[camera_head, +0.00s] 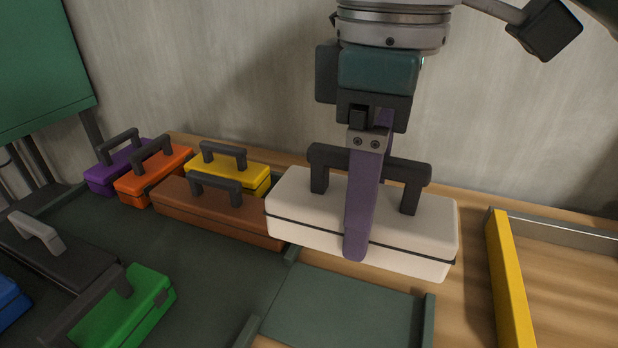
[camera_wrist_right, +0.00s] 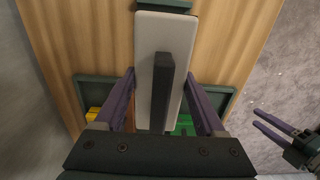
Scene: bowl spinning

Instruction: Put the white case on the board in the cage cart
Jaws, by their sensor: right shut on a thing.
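The white case (camera_head: 415,226) has a dark handle and a dark seam. My right gripper (camera_head: 362,235) has its purple fingers around the case body, one down the near side, the other hidden behind it. The case looks level, over the wooden surface behind a green panel. I cannot tell whether it touches the surface. In the right wrist view the white case (camera_wrist_right: 148,60) lies between both fingers of my right gripper (camera_wrist_right: 163,95). My left gripper (camera_wrist_right: 257,119) shows there at the right, its fingers apart and empty. I cannot make out the cage cart or its board.
Purple (camera_head: 112,170), orange (camera_head: 150,178), yellow (camera_head: 255,179) and brown (camera_head: 220,214) cases stand at left, with a green case (camera_head: 125,310) in front. A green panel (camera_head: 340,308) lies in front of the white case. A yellow rail (camera_head: 508,285) stands at right.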

